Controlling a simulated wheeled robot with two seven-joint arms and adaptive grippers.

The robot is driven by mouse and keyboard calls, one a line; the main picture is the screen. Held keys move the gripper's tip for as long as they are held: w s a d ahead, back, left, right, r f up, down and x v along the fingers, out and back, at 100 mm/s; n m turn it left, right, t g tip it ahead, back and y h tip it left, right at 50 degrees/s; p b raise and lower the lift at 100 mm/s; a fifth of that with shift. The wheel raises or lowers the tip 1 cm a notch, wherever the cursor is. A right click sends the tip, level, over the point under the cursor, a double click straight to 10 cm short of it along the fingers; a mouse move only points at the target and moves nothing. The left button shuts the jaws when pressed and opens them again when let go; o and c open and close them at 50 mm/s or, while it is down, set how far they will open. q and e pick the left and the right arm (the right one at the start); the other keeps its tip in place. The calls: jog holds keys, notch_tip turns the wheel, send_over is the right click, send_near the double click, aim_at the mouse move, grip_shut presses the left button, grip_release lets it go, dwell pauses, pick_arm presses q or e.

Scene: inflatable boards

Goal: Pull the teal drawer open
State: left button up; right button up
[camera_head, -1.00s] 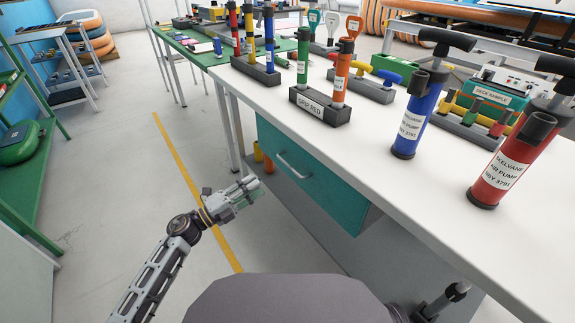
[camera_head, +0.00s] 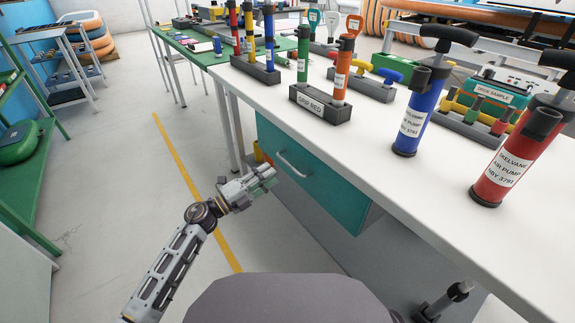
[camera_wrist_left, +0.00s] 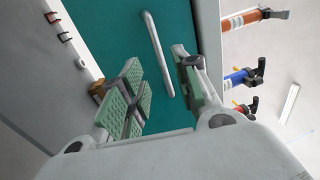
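The teal drawer (camera_head: 325,190) sits under the white worktop and looks closed, its front flush with the bench. A pale bar handle (camera_head: 292,166) is fixed across its front. In the head view my left gripper (camera_head: 262,180) is just left of and below the handle, apart from it. In the left wrist view the fingers of my left gripper (camera_wrist_left: 160,82) are spread and empty. Beyond them are the teal drawer front (camera_wrist_left: 110,45) and the handle (camera_wrist_left: 157,50), which shows between the fingertips, nearer the right finger.
The white worktop (camera_head: 350,140) overhangs the drawer. On it stand a blue air pump (camera_head: 415,115), a red air pump (camera_head: 510,160) and a dark block marked "GRIP RED" (camera_head: 320,105) with green and orange pumps. Open floor (camera_head: 130,150) lies to the left.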

aim_at(287, 162)
pick_arm(q)
jog(key=shift+b+x, duration=0.85)
jog(key=shift+x, duration=3.25)
pick_arm(e)
jog(key=shift+s+a+f+t, duration=0.1)
jog(key=shift+f+t, duration=0.05)
jog(key=shift+f, duration=0.55)
jog(key=shift+s+a+f+t, duration=0.1)
jog(key=shift+f+t, duration=0.05)
jog(key=shift+f, duration=0.5)
jog(key=shift+w, duration=0.2)
pick_arm(q)
jog(key=shift+f, duration=0.1)
grip_shut()
pick_arm(e)
jog(key=shift+w+a+r, duration=0.1)
jog(key=shift+w+r, duration=0.1)
jog(key=shift+s, duration=0.1)
